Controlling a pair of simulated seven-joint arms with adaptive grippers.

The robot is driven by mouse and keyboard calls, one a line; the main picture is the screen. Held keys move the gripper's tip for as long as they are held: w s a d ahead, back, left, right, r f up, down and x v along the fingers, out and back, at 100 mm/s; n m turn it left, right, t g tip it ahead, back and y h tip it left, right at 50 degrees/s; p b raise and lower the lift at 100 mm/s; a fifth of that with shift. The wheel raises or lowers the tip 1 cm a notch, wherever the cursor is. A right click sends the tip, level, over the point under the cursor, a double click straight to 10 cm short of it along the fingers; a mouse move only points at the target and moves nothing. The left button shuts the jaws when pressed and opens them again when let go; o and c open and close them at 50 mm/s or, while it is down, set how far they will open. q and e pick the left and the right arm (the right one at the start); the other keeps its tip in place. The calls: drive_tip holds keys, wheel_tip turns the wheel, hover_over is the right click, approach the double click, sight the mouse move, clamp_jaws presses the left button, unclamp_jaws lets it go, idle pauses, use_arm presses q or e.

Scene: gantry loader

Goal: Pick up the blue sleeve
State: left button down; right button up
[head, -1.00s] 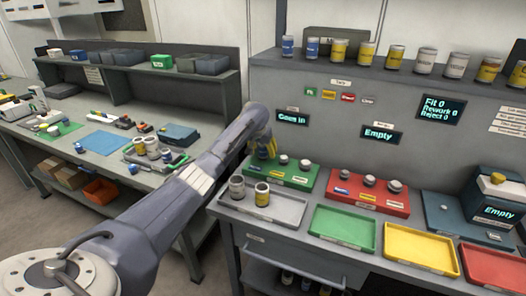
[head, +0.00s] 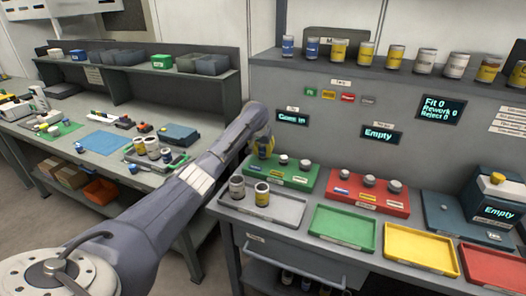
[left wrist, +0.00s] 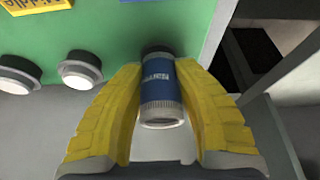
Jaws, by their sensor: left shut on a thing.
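The blue sleeve (left wrist: 158,80) is a short cylinder with a blue band, pale lettering and a ridged pale end. It shows in the left wrist view between the two yellow fingers of my left gripper (left wrist: 158,70), which are shut on it. It is over the edge of the green board (left wrist: 120,30); I cannot tell whether it touches the board. In the head view my left gripper (head: 263,146) is at the left end of the green board (head: 290,178), and the sleeve is mostly hidden there. My right gripper is not in view.
Two knobs (left wrist: 80,70) stand on the green board beside the left finger. A grey tray with two cans (head: 262,194) lies in front. A red board (head: 367,207) and coloured trays (head: 342,229) lie to the right. Cans line the shelf (head: 425,85) above.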

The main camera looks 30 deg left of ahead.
use_arm(q)
drive_tip(key=shift+r, duration=0.1)
wheel_tip(320, 180, up, 20)
idle(0.5)
drive_tip(key=shift+r, duration=0.1)
idle(0.4)
drive_tip(key=shift+r, duration=2.05)
drive_tip(key=shift+f, duration=0.1)
